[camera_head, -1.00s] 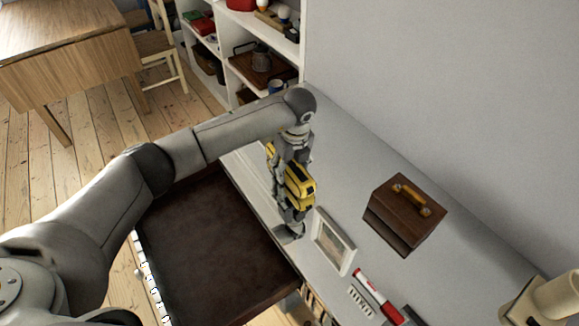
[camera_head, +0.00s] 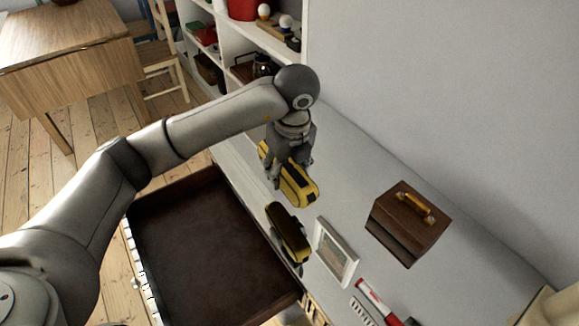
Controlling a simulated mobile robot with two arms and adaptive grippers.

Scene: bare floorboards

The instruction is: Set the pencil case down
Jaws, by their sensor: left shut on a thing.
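My left gripper (camera_head: 289,176) hangs over the front part of the grey desktop. It is shut on a yellow pencil case (camera_head: 300,190) with black lines, its fingers on either side. The case is tilted in the picture, running from back left to front right, and the gripper hides its middle. Below it, a dark object with a yellow band (camera_head: 291,234) shows near the desk's front edge; I cannot tell what it is. My right gripper is not in view.
An open, empty dark drawer (camera_head: 205,250) juts from the desk's front. A picture frame (camera_head: 336,252), a brown wooden box with a handle (camera_head: 405,228) and a red marker (camera_head: 377,300) are on the desktop (camera_head: 365,165). Bare desktop lies behind the gripper. Shelves (camera_head: 232,45) stand beyond.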

